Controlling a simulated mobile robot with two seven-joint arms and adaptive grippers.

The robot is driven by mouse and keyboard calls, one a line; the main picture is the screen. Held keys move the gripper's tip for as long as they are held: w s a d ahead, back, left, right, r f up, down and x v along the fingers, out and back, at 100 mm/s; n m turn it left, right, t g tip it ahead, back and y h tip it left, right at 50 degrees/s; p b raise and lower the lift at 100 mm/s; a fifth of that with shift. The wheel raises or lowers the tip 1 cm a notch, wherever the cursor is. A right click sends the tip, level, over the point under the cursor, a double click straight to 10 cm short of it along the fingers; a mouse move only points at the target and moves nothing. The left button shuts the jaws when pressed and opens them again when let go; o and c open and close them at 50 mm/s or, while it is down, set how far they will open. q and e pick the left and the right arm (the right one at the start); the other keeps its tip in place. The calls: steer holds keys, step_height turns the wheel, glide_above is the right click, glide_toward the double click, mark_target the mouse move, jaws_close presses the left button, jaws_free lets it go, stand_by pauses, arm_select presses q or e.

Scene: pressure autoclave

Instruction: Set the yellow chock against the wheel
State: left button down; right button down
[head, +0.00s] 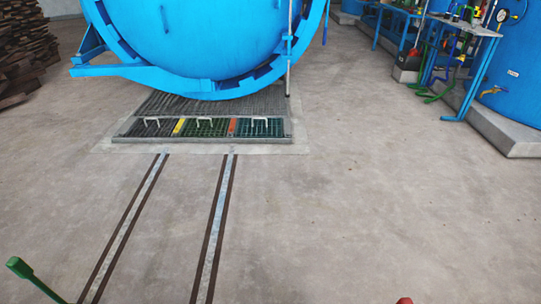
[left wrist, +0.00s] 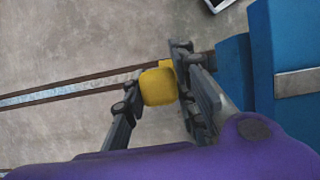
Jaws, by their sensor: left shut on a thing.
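The yellow chock (left wrist: 158,88) is a small rounded block in the left wrist view. My left gripper (left wrist: 154,78) has one finger on each side of it and is shut on it. The grey floor and a rail show beyond the chock; its height above them is hard to tell. The chock and the left gripper are not in the head view. No wheel can be made out in either view. My right gripper is not in view.
A blue block-like body (left wrist: 259,60) is close on the right in the left wrist view. Two floor rails (head: 213,240) run toward a grated pit (head: 205,127) before the big blue autoclave (head: 205,40). A green-ended bar (head: 30,277) shows at lower left.

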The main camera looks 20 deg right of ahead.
arm_select(q)
step_height(320, 180, down, 4)
steer(key=shift+f+b, duration=0.15)
steer(key=shift+b, duration=0.65)
